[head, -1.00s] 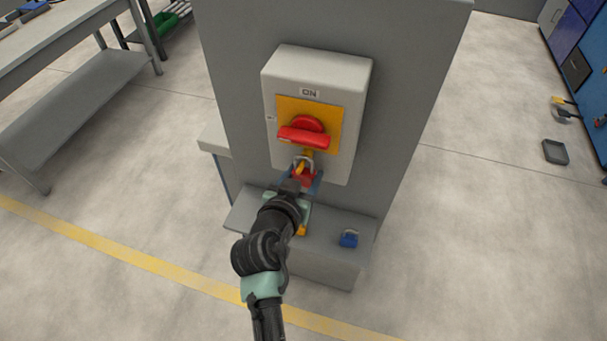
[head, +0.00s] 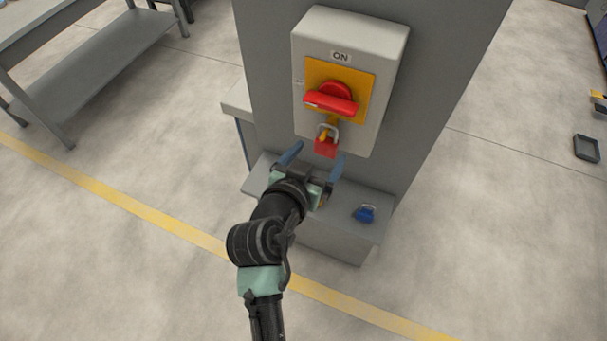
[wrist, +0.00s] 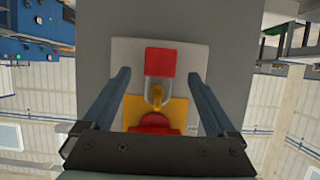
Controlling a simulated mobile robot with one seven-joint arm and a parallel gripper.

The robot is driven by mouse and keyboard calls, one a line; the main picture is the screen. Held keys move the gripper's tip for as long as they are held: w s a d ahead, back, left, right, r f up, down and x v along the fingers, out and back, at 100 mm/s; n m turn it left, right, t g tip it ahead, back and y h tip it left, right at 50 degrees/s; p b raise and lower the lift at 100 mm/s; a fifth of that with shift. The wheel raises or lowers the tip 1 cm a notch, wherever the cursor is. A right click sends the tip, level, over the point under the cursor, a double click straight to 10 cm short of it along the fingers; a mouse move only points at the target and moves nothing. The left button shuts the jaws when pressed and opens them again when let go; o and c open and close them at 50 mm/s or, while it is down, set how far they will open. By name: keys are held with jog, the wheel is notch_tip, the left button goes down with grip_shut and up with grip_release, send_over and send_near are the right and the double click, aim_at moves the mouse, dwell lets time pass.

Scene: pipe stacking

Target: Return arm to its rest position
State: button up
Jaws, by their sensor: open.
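My gripper (head: 314,163) is open and empty, with its two blue-grey fingers spread apart in front of the switch box. The red padlock (head: 326,146) hangs by its shackle at the yellow tab below the red switch handle (head: 331,97). The handle lies roughly level under the label ON. In the wrist view the picture is upside down; the red padlock (wrist: 160,62) shows between the finger lines, apart from both fingers. My forearm reaches up from the bottom of the head view.
The grey switch box (head: 385,60) is mounted on a grey pillar (head: 440,70). A blue padlock (head: 366,214) lies on the grey ledge (head: 345,229) below, right of my gripper; something yellow behind the gripper is mostly hidden. A workbench (head: 80,75) stands at left.

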jog(key=b+v, duration=0.1)
jog(key=v, duration=0.7)
jog(key=w+r+n+t+y, duration=0.1)
jog(key=w+r+t, duration=0.25)
jog(key=r, duration=0.95)
jog(key=w+r+t+y, duration=0.15)
jog(key=r+t, duration=0.25)
jog(key=r, duration=0.9)
jog(key=s+d+r+n+t+y, duration=0.1)
jog(key=s+r+t, duration=0.2)
jog(key=r, duration=0.8)
jog(key=s+d+r+n+t, duration=0.1)
jog(key=s+r+t, duration=0.3)
jog(key=r, duration=0.7)
jog(key=s+d, duration=0.1)
jog(key=s, duration=0.1)
jog(key=shift+s+d+n+y, duration=0.15)
jog(key=shift+s+n+y, duration=0.15)
jog(key=shift+y, duration=0.05)
jog(key=shift+f, duration=0.1)
